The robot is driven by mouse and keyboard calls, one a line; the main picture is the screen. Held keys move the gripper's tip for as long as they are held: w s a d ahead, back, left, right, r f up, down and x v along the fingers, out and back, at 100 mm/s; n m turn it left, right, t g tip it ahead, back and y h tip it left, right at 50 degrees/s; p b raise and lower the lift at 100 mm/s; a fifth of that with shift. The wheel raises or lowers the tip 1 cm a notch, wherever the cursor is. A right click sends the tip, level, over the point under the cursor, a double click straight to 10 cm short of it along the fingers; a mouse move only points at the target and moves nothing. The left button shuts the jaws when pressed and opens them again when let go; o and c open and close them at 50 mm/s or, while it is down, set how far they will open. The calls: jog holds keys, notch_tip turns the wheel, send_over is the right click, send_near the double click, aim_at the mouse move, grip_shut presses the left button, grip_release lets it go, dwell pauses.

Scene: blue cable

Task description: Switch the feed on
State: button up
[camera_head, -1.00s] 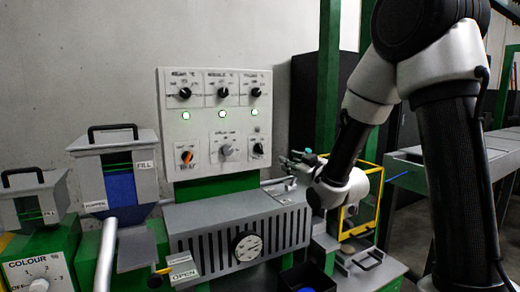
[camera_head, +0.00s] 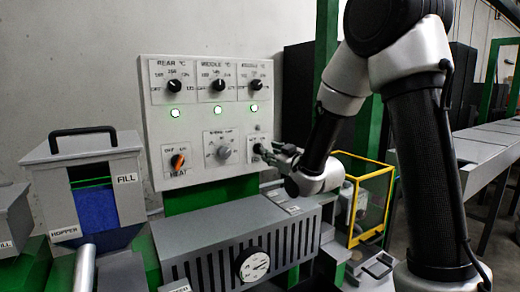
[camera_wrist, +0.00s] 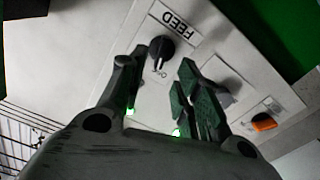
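The feed knob (camera_wrist: 161,49) is a black rotary switch under a FEED label in the wrist view, which shows the panel tilted and roughly upside down. My gripper (camera_wrist: 164,61) is open, with one green-padded finger on each side of the knob. I cannot tell whether a finger touches it. In the head view my gripper (camera_head: 268,152) is at the lower right of the white control panel (camera_head: 195,115), partly covering the feed knob and its label. The knob's pointer setting is not clear.
A grey knob (camera_head: 223,153) and the orange heat knob (camera_head: 178,161) are left of the feed knob. Several black temperature knobs and lit green lamps are above. A grey vented housing (camera_head: 215,232) with a gauge is below; a yellow-framed guard (camera_head: 368,195) is at right.

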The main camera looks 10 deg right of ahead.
jog(key=x, duration=0.6)
grip_shut()
